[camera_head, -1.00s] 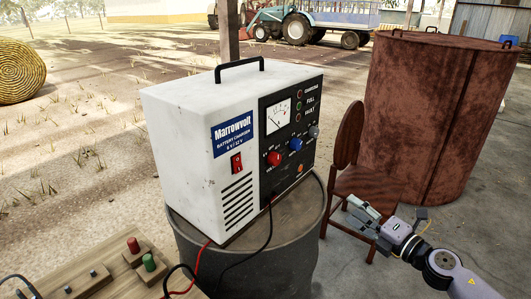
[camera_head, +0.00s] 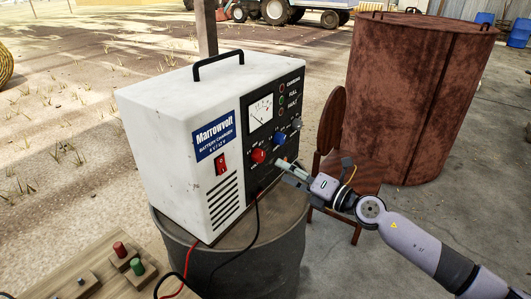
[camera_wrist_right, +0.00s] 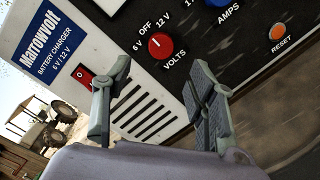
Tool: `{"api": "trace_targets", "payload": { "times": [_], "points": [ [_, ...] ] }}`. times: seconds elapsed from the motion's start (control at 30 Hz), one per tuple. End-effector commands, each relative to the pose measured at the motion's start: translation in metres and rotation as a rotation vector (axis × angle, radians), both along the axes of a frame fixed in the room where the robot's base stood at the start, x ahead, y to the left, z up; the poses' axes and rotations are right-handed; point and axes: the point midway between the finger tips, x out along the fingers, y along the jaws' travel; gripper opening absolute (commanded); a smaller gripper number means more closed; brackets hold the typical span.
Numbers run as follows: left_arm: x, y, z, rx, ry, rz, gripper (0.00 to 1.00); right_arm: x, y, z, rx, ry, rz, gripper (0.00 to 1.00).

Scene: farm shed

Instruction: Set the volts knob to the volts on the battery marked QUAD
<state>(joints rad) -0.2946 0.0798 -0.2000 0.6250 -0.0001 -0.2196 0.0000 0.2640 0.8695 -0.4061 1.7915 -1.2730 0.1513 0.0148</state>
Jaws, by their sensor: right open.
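The red volts knob (camera_head: 258,155) is on the dark front panel of the white battery charger (camera_head: 165,135). In the right wrist view the volts knob (camera_wrist_right: 160,46) has 6 V, OFF and 12 V printed around it. Its small white mark seems to point up-left, near OFF. My right gripper (camera_head: 285,166) is open in front of the panel, to the right of the knob in the head view. In the right wrist view the knob lies beyond the open fingers (camera_wrist_right: 158,95), with nothing between them. No battery marked QUAD shows. My left gripper is out of view.
The charger stands on a barrel (camera_head: 240,255). A blue amps knob (camera_head: 279,139) and an orange reset button (camera_wrist_right: 278,32) are near the volts knob. Black and red cables hang in front. A wooden chair (camera_head: 332,120) and rusty drum (camera_head: 415,100) stand right; a wooden bench (camera_head: 110,285) is lower left.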

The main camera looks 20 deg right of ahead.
Motion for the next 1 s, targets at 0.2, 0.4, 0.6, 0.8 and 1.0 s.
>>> {"api": "trace_targets", "payload": {
  "times": [0.2,0.4,0.6,0.8,1.0],
  "points": [
    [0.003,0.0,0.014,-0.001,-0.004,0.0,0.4,0.04,0.024,0.003,0.005,-0.002,-0.002,0.52],
    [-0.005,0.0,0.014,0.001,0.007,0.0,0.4,0.063,0.038,0.0,0.003,-0.001,-0.001,0.52],
    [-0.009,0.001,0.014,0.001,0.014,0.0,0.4,0.07,0.043,0.0,0.001,0.001,0.0,0.52],
    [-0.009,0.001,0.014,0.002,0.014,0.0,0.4,0.07,0.043,0.0,0.001,0.001,0.0,0.52],
    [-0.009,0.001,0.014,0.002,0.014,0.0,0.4,0.07,0.043,0.0,0.001,0.0,-0.001,0.41]
  ]
}}
